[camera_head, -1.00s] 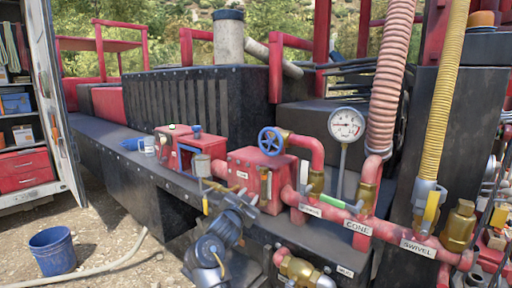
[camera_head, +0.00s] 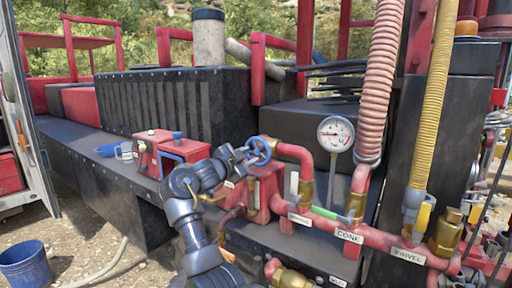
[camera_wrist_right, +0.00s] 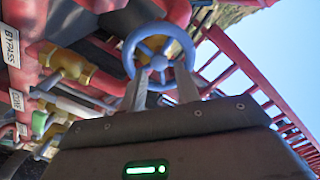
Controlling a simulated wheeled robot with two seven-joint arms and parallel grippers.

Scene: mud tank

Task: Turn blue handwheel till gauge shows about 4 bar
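The blue handwheel (camera_head: 260,150) sits on the red valve block (camera_head: 266,185) in the head view. It fills the upper middle of the right wrist view (camera_wrist_right: 160,58), its spokes and hub facing me. My right gripper (camera_head: 243,153) is at the wheel's left side. In the wrist view its two fingers (camera_wrist_right: 161,80) stand apart, overlapping the wheel's lower part; I cannot tell whether they touch it. The round white gauge (camera_head: 335,134) stands on a stem right of the wheel. Its needle is too small to read surely. My left gripper is not in view.
Red pipes with labels (camera_head: 349,236) run right of the valve block. A pink corrugated hose (camera_head: 385,80) and a yellow hose (camera_head: 430,100) rise behind them. A red box (camera_head: 183,152) stands left of my arm. A blue bucket (camera_head: 25,263) is on the ground.

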